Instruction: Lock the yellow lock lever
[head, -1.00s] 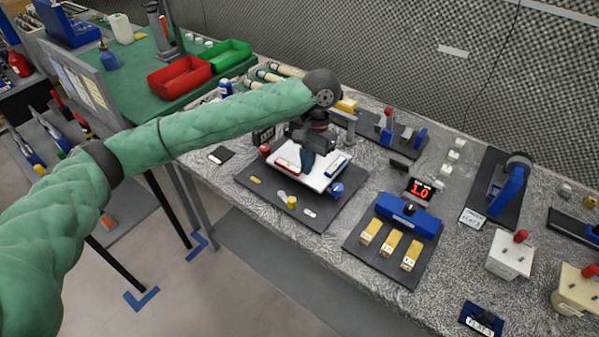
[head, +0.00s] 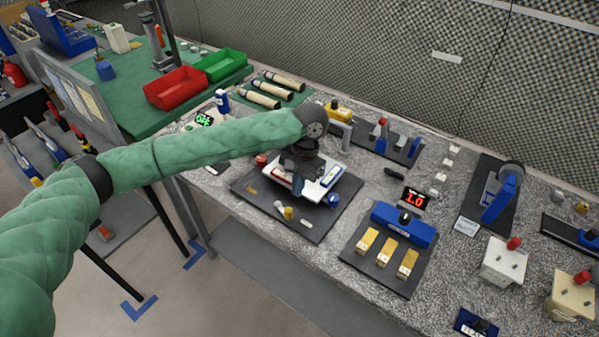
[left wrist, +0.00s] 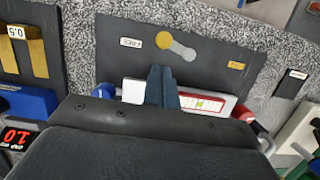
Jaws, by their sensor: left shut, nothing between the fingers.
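The yellow lock lever (head: 288,212) sits near the front of a dark base plate (head: 255,204). In the left wrist view its yellow round knob (left wrist: 163,40) joins a short grey arm that points toward a yellow label (left wrist: 236,65); a white label (left wrist: 131,43) lies on the other side. My left gripper (head: 298,184) is above the white block (head: 329,177) on that plate, behind the lever and apart from it. Its blue-grey fingertips (left wrist: 162,82) are together and empty. My right gripper is not in view.
The white block carries a red bar (left wrist: 205,103) and a blue bar (head: 331,176). A blue knob (head: 333,200) and a red knob (head: 261,160) flank it. A blue fixture with yellow blocks (head: 405,225) stands to the right. Free room lies before the lever.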

